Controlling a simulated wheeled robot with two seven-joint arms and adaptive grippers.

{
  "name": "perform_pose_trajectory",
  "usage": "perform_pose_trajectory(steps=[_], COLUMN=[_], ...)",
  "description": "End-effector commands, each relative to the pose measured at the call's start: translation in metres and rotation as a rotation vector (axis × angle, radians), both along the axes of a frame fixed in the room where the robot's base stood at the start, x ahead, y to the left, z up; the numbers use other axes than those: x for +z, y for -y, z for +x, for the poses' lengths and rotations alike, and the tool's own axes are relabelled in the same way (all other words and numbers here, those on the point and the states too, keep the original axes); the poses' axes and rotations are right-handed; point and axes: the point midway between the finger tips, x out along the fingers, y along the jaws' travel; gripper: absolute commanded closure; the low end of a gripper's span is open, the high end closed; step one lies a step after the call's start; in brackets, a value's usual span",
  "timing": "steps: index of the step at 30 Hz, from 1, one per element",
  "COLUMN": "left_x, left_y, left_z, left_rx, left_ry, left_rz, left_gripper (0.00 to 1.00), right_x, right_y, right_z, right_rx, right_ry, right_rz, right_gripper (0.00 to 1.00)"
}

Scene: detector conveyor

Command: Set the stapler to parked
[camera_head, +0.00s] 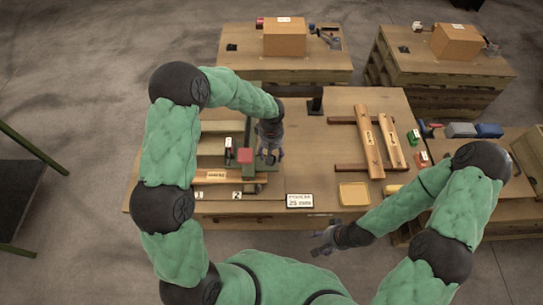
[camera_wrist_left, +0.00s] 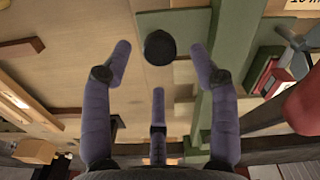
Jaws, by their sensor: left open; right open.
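A green fixture (camera_head: 248,169) with a red block (camera_head: 245,155) on it stands at the left of the main wooden bench. It is probably the stapler; no readable name marks it. My left gripper (camera_head: 270,157) is open beside the red block, on its right. In the left wrist view, the open fingers (camera_wrist_left: 158,65) of the left gripper spread on both sides of a round black knob (camera_wrist_left: 160,47), apart from it. A green beam (camera_wrist_left: 230,60) runs just right of the knob. My right gripper (camera_head: 328,240) is open and empty in front of the bench.
A sign reading 25 mm (camera_head: 299,200) stands at the bench's front edge. Two tables with cardboard boxes (camera_head: 284,38) stand behind. The bench middle is fairly clear.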

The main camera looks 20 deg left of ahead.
Motion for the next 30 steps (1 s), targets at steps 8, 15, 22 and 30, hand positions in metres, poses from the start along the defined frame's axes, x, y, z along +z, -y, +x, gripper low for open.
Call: perform_pose_trajectory(steps=[8, 15, 22, 30], left_x=[-0.028, -0.031, -0.03, -0.03], left_y=[0.0, 0.0, 0.0, 0.001], left_z=[0.0, 0.0, 0.0, 0.0], left_rx=[0.0, 0.0, 0.0, -0.001], left_ry=[0.0, 0.0, 0.001, 0.001], left_rz=[0.0, 0.0, -0.001, -0.001], left_gripper=[0.4, 0.4, 0.76, 1.0], right_x=[-0.001, -0.001, -0.001, -0.001], right_y=[0.0, 0.0, 0.0, 0.0], right_z=[0.0, 0.0, 0.0, 0.0], right_rx=[0.0, 0.0, 0.0, 0.0], right_ry=[0.0, 0.0, 0.0, 0.0], right_rz=[0.0, 0.0, 0.0, 0.0], right_gripper=[0.4, 0.4, 0.4, 0.4])
